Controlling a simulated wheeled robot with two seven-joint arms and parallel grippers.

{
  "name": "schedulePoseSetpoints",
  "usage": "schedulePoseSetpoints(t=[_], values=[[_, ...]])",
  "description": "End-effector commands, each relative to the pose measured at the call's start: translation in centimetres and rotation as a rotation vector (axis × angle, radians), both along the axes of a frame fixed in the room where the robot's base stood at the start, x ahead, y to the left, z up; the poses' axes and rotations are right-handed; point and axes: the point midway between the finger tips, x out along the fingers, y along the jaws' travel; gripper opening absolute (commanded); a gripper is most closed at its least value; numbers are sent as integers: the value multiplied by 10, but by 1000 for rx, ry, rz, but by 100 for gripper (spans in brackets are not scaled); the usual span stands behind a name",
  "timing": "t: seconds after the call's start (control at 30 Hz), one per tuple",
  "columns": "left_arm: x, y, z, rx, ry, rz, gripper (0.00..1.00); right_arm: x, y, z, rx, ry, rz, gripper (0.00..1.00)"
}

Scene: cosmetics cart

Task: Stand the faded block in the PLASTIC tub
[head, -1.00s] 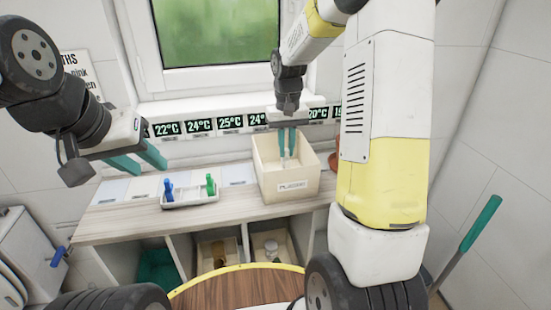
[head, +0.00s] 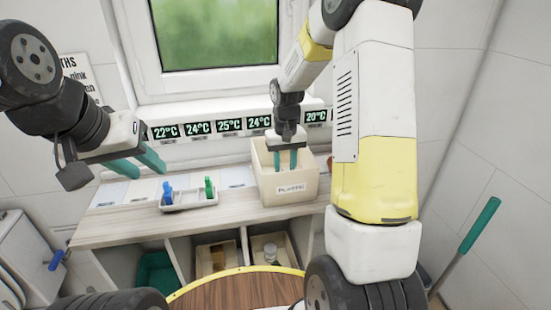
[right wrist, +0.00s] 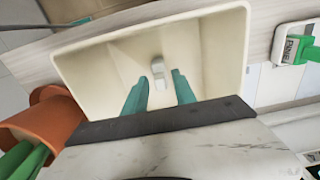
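The tub labelled PLASTIC (head: 291,188) is cream coloured and stands on the counter below the window. My right gripper (head: 286,164) points down into it from above. In the right wrist view its two teal fingers (right wrist: 160,90) are apart, with a gap between them. My left gripper (head: 138,163) is open and empty over the left of the counter.
A white tray (head: 188,203) with a blue and a green item stands left of the tub. An orange pot (right wrist: 45,122) is beside the tub in the right wrist view. Compartments below the counter hold more boxes. Temperature displays (head: 229,124) line the wall behind.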

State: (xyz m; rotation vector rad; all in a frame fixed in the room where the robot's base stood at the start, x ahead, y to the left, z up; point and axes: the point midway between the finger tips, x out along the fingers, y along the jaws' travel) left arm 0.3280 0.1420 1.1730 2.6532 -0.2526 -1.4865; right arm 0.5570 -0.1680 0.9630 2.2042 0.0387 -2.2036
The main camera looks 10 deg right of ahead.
Motion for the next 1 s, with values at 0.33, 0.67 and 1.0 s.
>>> schedulePoseSetpoints(t=[0.33,0.67,1.0], values=[[0,0,0,0,0,0,36,0,0,2,0,-1,0,35],[0,0,0,0,0,0,36,1,0,57,0,-6,0,35],[0,0,0,0,0,0,36,0,0,115,0,-2,0,35]])
